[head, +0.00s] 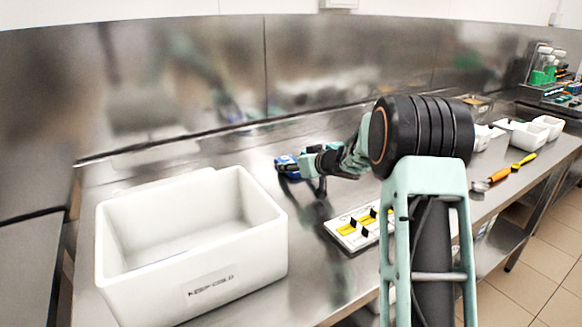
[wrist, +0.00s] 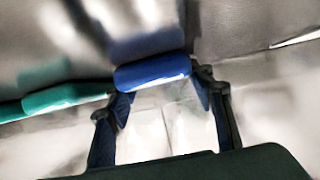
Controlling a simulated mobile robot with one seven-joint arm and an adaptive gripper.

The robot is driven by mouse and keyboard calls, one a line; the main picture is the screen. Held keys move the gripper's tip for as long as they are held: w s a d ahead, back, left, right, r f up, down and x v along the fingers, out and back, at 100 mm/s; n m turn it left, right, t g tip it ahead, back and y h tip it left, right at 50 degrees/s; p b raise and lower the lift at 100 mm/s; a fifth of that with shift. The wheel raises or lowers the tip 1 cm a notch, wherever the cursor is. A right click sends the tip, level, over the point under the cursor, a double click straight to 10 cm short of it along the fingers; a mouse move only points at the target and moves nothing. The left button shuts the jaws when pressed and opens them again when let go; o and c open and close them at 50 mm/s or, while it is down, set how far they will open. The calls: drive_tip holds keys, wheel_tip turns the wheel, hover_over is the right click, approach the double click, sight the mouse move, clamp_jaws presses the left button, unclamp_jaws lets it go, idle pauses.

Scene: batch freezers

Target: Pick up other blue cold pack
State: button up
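A blue cold pack (head: 287,164) lies on the steel counter, towards the back, in the head view. In the wrist view the blue pack (wrist: 152,72) lies across the space at my fingertips. My gripper (head: 300,169) is at the pack, its fingers spread wide. In the wrist view my gripper (wrist: 160,92) has one finger near each end of the pack; I cannot tell whether they touch it. A white bin (head: 238,278) marked "KEEP COLD" stands at the front left. A thin bluish edge shows inside it, mostly hidden by the front wall.
A green item (wrist: 68,97) lies left of the blue pack in the wrist view. A white board with yellow and black parts (head: 345,234) lies right of the bin, partly behind my arm. Tools (head: 500,174) and white tubs (head: 527,137) stand farther right. A steel wall backs the counter.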

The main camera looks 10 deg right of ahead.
drive_tip(key=c, duration=0.5)
drive_tip(key=shift+o, duration=0.2)
drive_tip(key=shift+r, duration=0.1)
